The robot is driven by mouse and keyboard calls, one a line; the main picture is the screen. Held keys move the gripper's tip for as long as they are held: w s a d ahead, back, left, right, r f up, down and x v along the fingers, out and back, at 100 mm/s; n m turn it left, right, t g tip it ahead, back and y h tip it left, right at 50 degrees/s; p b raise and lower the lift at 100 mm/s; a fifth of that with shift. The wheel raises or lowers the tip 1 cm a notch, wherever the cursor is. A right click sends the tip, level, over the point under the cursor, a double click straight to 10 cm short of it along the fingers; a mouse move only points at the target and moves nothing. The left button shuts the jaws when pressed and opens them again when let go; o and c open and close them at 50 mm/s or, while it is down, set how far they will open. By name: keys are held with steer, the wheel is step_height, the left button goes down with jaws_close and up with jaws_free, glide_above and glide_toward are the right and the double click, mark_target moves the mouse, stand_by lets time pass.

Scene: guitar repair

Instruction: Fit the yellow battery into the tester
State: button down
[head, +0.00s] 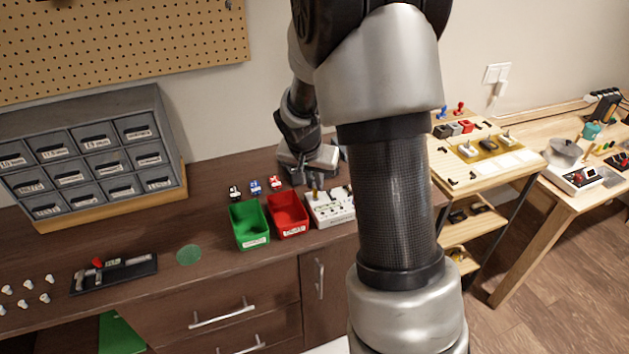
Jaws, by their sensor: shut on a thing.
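My gripper (314,181) is at the back right of the brown bench, pointing down. It is shut on a small yellowish thing, which looks like the yellow battery (315,193). The battery stands upright at the left part of a white device (338,212), which looks like the tester. Whether the battery's lower end is in a slot, resting on top or just above it, I cannot tell. My own arm hides part of the device's right side.
A red bin (287,222) is directly left of the white device, with a green bin (248,232) beyond it. Small black, blue and red items (255,186) stand behind the bins. A grey drawer cabinet (90,155) is at the left. A wooden rack (485,150) stands at the right.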

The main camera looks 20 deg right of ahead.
steer(key=shift+f+b, duration=1.1)
steer(key=shift+f, duration=0.1)
steer(key=c, duration=1.3)
jaws_free()
steer(key=shift+c, duration=0.2)
step_height(320, 180, up, 7)
steer(key=p, duration=0.4)
